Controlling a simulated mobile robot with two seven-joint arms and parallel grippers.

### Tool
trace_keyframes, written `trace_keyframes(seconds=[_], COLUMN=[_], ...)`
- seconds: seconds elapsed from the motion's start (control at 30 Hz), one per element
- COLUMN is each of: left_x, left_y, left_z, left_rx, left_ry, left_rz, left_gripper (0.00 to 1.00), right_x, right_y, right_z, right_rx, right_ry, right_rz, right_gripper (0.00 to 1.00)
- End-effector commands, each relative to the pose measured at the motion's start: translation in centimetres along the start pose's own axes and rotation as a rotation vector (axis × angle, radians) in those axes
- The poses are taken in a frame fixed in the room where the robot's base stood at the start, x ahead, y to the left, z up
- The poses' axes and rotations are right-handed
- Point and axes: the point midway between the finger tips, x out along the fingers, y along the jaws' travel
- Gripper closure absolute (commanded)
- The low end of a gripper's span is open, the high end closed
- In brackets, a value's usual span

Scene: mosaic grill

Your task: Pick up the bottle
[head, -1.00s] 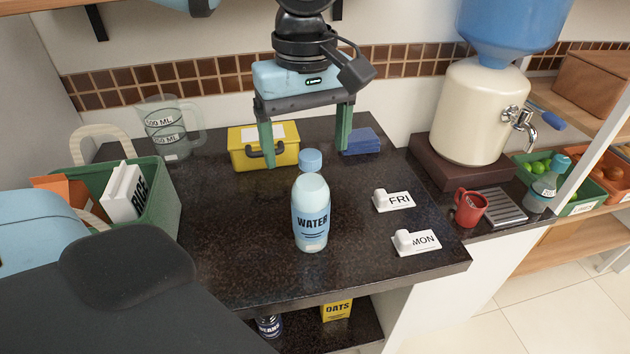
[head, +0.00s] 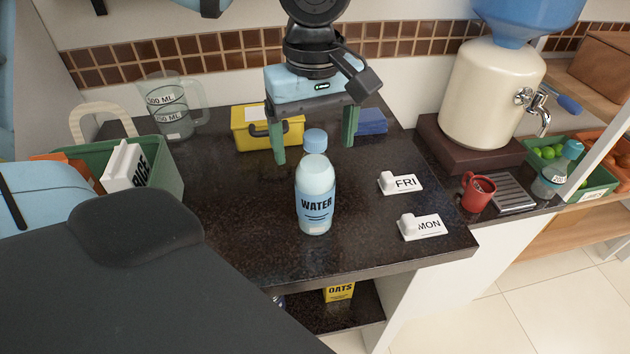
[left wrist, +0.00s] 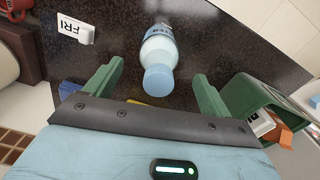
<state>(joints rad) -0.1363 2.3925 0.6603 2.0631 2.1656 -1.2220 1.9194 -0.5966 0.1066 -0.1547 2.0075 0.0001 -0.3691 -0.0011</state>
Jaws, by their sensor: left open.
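A water bottle (head: 315,195) with a blue cap and a blue "WATER" label stands upright on the dark countertop (head: 250,235). My left gripper (head: 314,150) is open, with its green fingers pointing down behind the bottle in the head view. In the left wrist view the bottle (left wrist: 160,55) lies ahead, between the lines of the two open fingers (left wrist: 155,85), and its cap (left wrist: 158,78) is nearest. The fingers do not appear to touch it. My right gripper is not in view.
A yellow case (head: 250,130) and blue cloths (head: 371,122) are behind the gripper. A green basket (head: 165,180) and measuring jug (head: 172,110) stand left. The counter around the bottle is clear.

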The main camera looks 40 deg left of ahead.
Motion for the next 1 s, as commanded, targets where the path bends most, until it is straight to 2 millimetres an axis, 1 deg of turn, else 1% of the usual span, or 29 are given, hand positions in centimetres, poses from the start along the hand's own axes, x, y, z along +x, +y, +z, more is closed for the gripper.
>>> trace_keyframes(seconds=[0.03, 0.1, 0.23, 0.33, 0.53, 0.57, 1.0], left_x=[0.9, 1.9, 3.3, 3.7, 3.7, 3.7, 3.7], left_y=[0.0, 0.0, 0.0, 0.0, 0.0, 0.0, 0.0], left_z=[0.1, 0.2, 0.2, 0.2, 0.1, 0.1, 0.1], left_rx=[0.000, 0.001, 0.000, 0.000, 0.000, 0.000, 0.000], left_ry=[-0.004, -0.003, -0.002, -0.001, 0.000, 0.000, 0.000], left_rz=[-0.004, -0.004, -0.003, 0.000, 0.001, 0.001, 0.000], left_gripper=[0.17, 0.17, 0.17, 0.17, 0.17, 0.20, 0.78], right_x=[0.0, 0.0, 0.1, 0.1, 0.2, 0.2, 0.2], right_y=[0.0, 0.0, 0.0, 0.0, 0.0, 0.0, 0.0], right_z=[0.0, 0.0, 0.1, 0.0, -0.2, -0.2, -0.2], right_rx=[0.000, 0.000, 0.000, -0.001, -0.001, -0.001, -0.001], right_ry=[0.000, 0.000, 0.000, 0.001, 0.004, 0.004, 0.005], right_rz=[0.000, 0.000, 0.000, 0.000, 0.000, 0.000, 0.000], right_gripper=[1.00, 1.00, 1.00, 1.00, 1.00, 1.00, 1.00])
